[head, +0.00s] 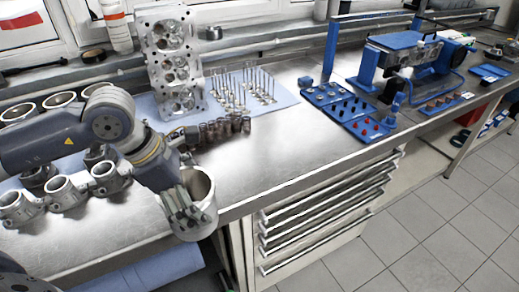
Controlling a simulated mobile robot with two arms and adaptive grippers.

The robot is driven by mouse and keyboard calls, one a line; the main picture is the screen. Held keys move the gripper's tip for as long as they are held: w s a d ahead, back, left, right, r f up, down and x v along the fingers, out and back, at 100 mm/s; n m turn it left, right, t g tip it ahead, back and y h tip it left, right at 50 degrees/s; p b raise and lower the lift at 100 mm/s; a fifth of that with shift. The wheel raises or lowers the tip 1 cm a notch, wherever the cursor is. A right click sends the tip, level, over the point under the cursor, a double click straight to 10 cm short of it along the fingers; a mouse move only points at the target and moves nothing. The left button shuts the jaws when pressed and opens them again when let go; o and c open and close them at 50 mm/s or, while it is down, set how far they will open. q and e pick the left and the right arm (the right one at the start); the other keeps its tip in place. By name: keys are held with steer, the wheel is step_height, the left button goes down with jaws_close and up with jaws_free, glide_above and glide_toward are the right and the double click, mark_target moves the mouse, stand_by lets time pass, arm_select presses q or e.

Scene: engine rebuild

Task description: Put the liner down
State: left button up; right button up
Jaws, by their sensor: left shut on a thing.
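The liner (206,187) is a grey metal cylinder with an open top, near the front edge of the workbench. My left gripper (187,217) comes in from the left and is shut on the liner's wall, on its near left side. The liner is roughly upright, and its lower end overlaps the bench edge in the picture. I cannot tell whether it touches anything below. My right gripper is not in view.
The metal workbench (300,150) has clear room right of the liner. A cylinder head (172,62), valves (258,85) and small springs (225,128) stand behind. Blue trays (350,108) lie farther right. Drawers (325,210) are below the front edge.

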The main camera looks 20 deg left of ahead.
arm_select(q)
steer(key=shift+w+a+r+p, duration=0.15)
steer(key=shift+w+r+p, duration=0.2)
steer(key=shift+w, duration=0.45)
steer(key=w+a+f+p, duration=0.1)
steer(key=w+p, duration=0.1)
steer(key=w, duration=0.2)
steer(key=w+a+f+p, duration=0.1)
steer(key=w+f+p, duration=0.1)
steer(key=w, duration=0.3)
steer(key=w+a+f+p, duration=0.2)
steer(key=w+p, duration=0.1)
steer(key=w, duration=0.2)
steer(key=shift+f, duration=0.25)
steer(key=o, duration=1.1)
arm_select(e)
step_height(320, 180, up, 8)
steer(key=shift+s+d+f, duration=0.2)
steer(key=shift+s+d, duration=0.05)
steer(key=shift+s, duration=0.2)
